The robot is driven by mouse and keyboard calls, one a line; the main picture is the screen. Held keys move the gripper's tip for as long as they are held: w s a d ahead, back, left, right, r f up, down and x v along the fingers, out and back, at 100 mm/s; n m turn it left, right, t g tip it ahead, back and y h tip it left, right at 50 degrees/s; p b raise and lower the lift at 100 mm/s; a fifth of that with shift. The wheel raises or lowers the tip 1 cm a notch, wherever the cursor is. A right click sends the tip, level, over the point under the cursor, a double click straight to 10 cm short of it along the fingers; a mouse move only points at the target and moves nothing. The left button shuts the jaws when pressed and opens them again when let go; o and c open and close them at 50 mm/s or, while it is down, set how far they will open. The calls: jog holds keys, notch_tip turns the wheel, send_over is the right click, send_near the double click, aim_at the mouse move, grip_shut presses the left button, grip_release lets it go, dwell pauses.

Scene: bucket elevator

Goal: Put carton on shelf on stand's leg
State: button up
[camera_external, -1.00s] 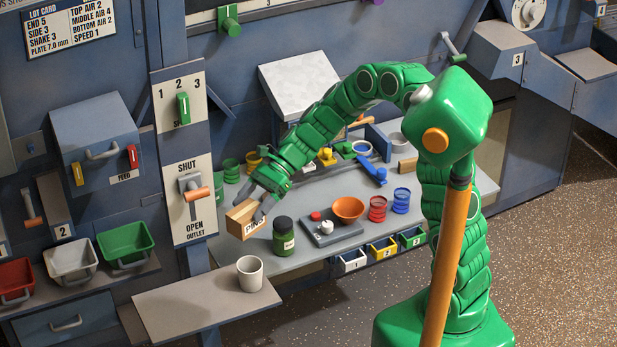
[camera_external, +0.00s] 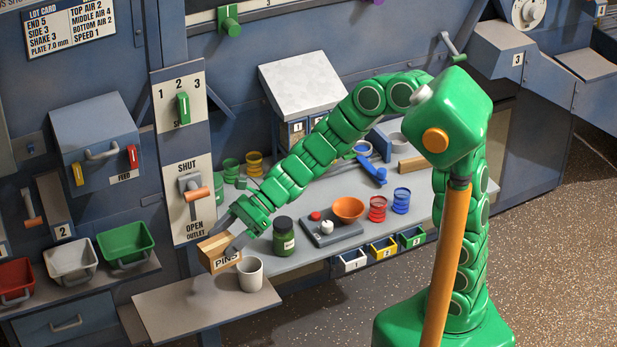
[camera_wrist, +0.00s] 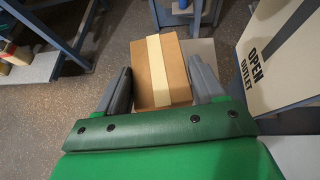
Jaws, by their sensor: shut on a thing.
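The carton (camera_external: 222,259), a brown box marked PINS, is held in the air by my gripper (camera_external: 226,238). In the wrist view the carton (camera_wrist: 161,75), with a pale tape strip on top, sits between the two grey fingers of my gripper (camera_wrist: 163,90). A flat grey-brown shelf (camera_external: 185,312) projects at the front, below the carton; I take it for the stand's shelf. The carton is above the shelf's back part, just left of a white cup; I cannot tell the exact gap between them. The stand's leg below the shelf is mostly hidden.
The white cup (camera_external: 249,273) stands on the shelf's back right corner. A dark green jar (camera_external: 284,236), a grey scale (camera_external: 330,227) and an orange bowl (camera_external: 348,208) are on the bench behind. The outlet lever (camera_external: 196,193) is close to my gripper. The shelf's front and left are clear.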

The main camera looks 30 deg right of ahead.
aim_at(225, 247)
jog(key=shift+s+a+f+m+t, duration=0.2)
jog(key=shift+s+a+m+t, duration=0.1)
jog(key=shift+s+a, duration=0.25)
jog(key=shift+s+a+f+m+t, duration=0.2)
jog(key=shift+s+a+t, duration=0.15)
jog(key=shift+s, duration=0.25)
jog(key=shift+s+a+f+m+t, duration=0.25)
jog(key=shift+s+f, duration=0.05)
jog(key=shift+s, duration=0.15)
jog(key=shift+s+a+f+m+t, duration=0.2)
jog(key=shift+s+f+m, duration=0.1)
jog(key=shift+s, duration=0.1)
jog(key=shift+a+f, duration=0.1)
jog(key=shift+w+a+f, duration=1.2)
jog(key=shift+a+f, duration=0.45)
jog(key=shift+a, duration=0.3)
jog(key=shift+w+a+f, duration=1.25)
jog(key=shift+a+f, duration=0.35)
jog(key=shift+a, duration=0.3)
jog(key=shift+w+a+f, duration=1.2)
jog(key=shift+a+f, duration=0.45)
jog(key=shift+a, duration=0.3)
jog(key=shift+f, duration=1.55)
jog(key=shift+f, duration=0.1)
